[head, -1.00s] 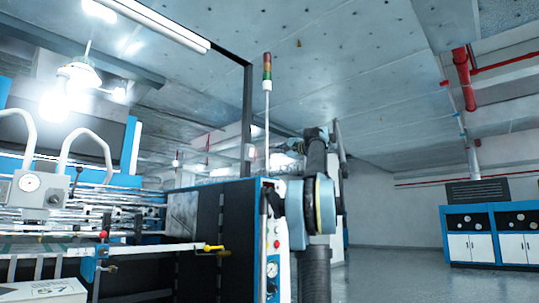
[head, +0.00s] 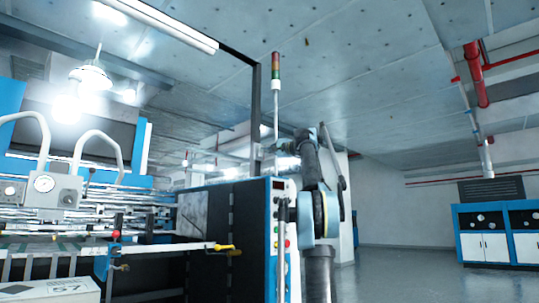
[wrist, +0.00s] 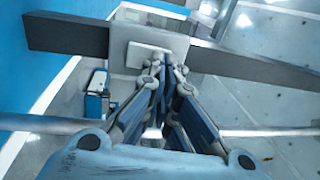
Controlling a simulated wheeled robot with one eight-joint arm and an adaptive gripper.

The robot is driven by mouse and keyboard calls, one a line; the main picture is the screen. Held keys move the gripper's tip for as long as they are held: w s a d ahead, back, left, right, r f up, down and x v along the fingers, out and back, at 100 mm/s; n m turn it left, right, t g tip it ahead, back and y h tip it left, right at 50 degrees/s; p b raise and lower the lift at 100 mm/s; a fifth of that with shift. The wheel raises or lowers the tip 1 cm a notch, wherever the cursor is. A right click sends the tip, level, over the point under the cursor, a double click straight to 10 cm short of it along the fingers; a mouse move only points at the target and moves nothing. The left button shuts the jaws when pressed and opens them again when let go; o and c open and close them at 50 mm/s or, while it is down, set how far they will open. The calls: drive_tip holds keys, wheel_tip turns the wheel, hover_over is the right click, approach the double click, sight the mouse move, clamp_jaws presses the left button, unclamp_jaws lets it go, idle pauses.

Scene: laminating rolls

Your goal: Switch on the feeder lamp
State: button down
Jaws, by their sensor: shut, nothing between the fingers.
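A white switch-like rocker (wrist: 147,56) sits on a pale square plate (wrist: 178,48) fixed across a dark beam in the wrist view. My gripper (wrist: 168,66) is shut and empty, its fingertips at the rocker's lower right edge; I cannot tell whether they touch it. In the head view, a small grey box (head: 257,151) on the black post may be the same fitting. My gripper's fingers are not clear there. A hanging lamp (head: 90,72) with a pale shade is at the upper left, with a bright glow below it; I cannot tell the glow's source.
The blue and black machine (head: 205,235) fills the left and middle. A signal tower (head: 276,72) rises above it. A yellow-handled lever (head: 226,249) juts from its front. Blue and white cabinets (head: 497,235) stand far right, with open floor (head: 400,270) before them.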

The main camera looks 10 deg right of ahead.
idle(0.4)
drive_tip(key=shift+w+a+r, duration=0.15)
drive_tip(key=shift+w+a, duration=0.05)
drive_tip(key=shift+w, duration=0.1)
drive_tip(key=s+d+r, duration=0.2)
drive_tip(key=s+d, duration=0.6)
drive_tip(key=s, duration=0.3)
idle(0.6)
